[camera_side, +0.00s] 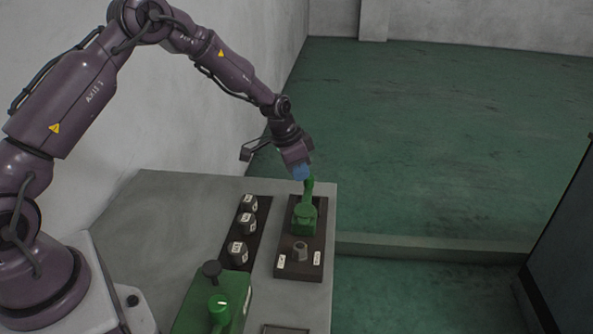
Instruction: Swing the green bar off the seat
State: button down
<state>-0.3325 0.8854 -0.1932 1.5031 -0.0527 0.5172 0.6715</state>
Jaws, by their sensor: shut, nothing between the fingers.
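The green bar (309,188) is at the far end of a dark plate (290,271) near the table's right edge. It reaches from a green block (304,219) toward the far edge. My gripper (301,173) points down at the bar's far end, with its blue fingertips shut and empty. The fingertips overlap the bar in this view; I cannot tell whether they touch it. A grey hexagonal piece (300,251) stands on the near part of the plate, apart from the bar. I cannot tell which part is the seat.
Left of the plate, several grey pieces with white labels (246,223) stand in a row on a dark strip. A green machine (238,292) with a black knob (211,269) stands at the front. The grey table top (175,210) is clear at the left.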

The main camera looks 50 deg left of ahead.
jog(key=shift+w+d+m, duration=0.2)
jog(key=shift+w+m, duration=0.1)
jog(key=shift+m, duration=0.2)
jog(key=shift+w+d+m+g+h, duration=0.25)
jog(key=shift+w+d+m, duration=0.2)
jog(key=shift+m, duration=0.35)
jog(key=shift+w+d+m+g+h, duration=0.2)
jog(key=shift+w+d+m, duration=0.25)
jog(key=shift+m, duration=0.35)
jog(key=m, duration=0.1)
jog(key=w+d+m, duration=0.1)
jog(key=shift+d+m+g+h, duration=0.25)
jog(key=shift+d+m+h, duration=0.05)
jog(key=shift+m+h, duration=0.1)
jog(key=d+m, duration=0.1)
jog(key=m, duration=0.1)
jog(key=shift+w+d+m+g, duration=0.3)
jog(key=shift+d, duration=0.1)
jog(key=s+d+m+g, duration=0.1)
jog(key=d+m+g, duration=0.1)
jog(key=d+m, duration=0.4)
jog(key=shift+s+d+m+g, duration=0.3)
jog(key=shift+s+m+g, duration=0.1)
jog(key=shift+m, duration=1.5)
jog(key=shift+w, duration=0.1)
